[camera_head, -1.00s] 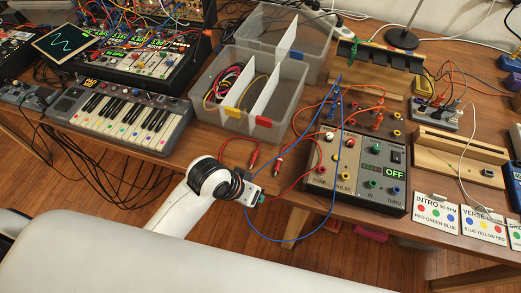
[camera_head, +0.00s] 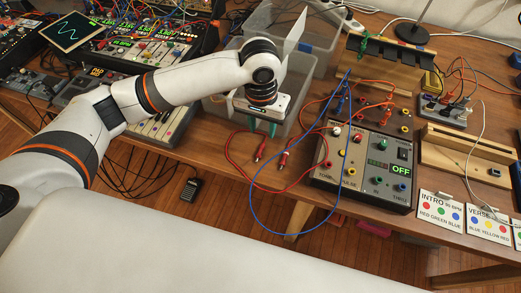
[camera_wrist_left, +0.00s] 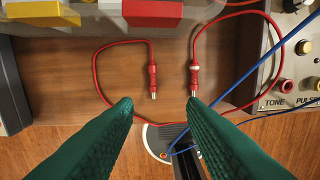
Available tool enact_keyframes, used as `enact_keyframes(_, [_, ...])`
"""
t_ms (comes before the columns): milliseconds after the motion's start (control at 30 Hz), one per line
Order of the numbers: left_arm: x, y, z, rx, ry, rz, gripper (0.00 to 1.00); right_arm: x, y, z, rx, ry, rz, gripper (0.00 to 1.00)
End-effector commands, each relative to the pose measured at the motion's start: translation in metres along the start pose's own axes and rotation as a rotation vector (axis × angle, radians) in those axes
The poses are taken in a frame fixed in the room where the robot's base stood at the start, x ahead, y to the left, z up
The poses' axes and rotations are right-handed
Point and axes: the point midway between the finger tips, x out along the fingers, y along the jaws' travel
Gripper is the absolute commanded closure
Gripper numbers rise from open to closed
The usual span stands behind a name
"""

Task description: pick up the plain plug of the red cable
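The red cable (camera_wrist_left: 98,68) lies on the wooden table near its front edge, with both plugs side by side pointing at the edge. The plain plug (camera_wrist_left: 153,82) is all red with a metal tip; it also shows in the head view (camera_head: 261,150). The other plug (camera_wrist_left: 194,75) has a white band; it lies to the right in the head view (camera_head: 284,160). My left gripper (camera_head: 262,128) is open and empty above the table, close to the plugs. In the left wrist view its green fingertips (camera_wrist_left: 158,104) are apart, with the plain plug between their lines. My right gripper is out of view.
A clear divided bin (camera_head: 308,80) stands behind the plugs. The synth box (camera_head: 362,192) is at their right. A blue cable (camera_head: 252,205) loops over the table's front edge. A keyboard (camera_head: 160,128) stands left, partly behind my arm.

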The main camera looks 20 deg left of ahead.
Motion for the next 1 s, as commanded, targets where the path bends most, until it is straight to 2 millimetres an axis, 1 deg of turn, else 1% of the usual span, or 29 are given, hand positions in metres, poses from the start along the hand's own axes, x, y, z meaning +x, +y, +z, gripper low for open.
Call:
enact_keyframes(67, [-0.005,0.007,0.004,-0.027,0.007,0.020,0.62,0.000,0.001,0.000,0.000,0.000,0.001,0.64])
enact_keyframes(167, [-0.002,0.010,0.005,-0.043,0.013,0.029,0.62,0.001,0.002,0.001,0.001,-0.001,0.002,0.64])
enact_keyframes(433, [0.044,0.011,0.004,-0.042,0.015,0.029,0.62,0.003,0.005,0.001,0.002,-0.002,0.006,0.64])
enact_keyframes(500, [0.052,0.011,0.004,-0.043,0.013,0.028,0.62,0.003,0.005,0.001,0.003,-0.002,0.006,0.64])
enact_keyframes(733, [0.070,0.011,0.004,-0.041,0.013,0.027,0.62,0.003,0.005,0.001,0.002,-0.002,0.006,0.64])
enact_keyframes(900, [0.096,0.011,0.005,-0.039,0.012,0.028,0.62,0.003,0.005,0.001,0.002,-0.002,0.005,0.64])
enact_keyframes(1000, [0.108,0.011,0.005,-0.039,0.012,0.027,0.62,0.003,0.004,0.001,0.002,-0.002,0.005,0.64])
